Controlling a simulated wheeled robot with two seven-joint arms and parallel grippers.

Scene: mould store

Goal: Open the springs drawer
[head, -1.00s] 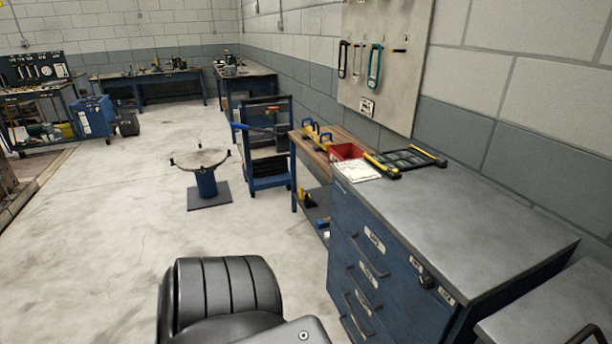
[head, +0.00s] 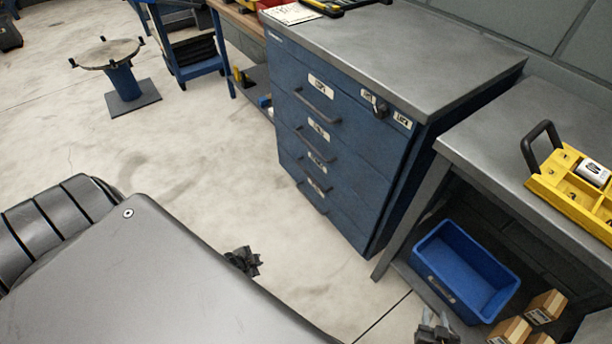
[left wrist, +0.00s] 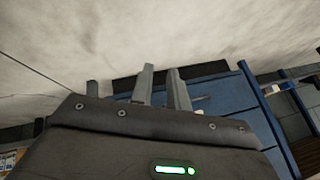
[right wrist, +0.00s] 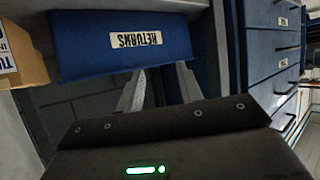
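The blue drawer cabinet (head: 345,165) with a grey top stands at the upper middle of the head view. Several drawers with dark bar handles and white labels are stacked on its front, all flush. The labels are too small to read, so I cannot tell which is the springs drawer. The top handle (head: 318,107) is clear of both grippers. My left gripper (head: 243,261) is above the floor in front of the cabinet, fingers apart and empty. My right gripper (head: 435,330) is at the bottom edge, near the blue bin, its fingers apart and empty in the right wrist view (right wrist: 160,78).
A dark lock-like fitting (head: 380,109) sits at the cabinet's upper right front. The bench to the right carries a yellow tray (head: 575,205). Below it are a blue bin (head: 428,277), labelled RETURNS in the right wrist view (right wrist: 75,48), and cardboard boxes (head: 545,306).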

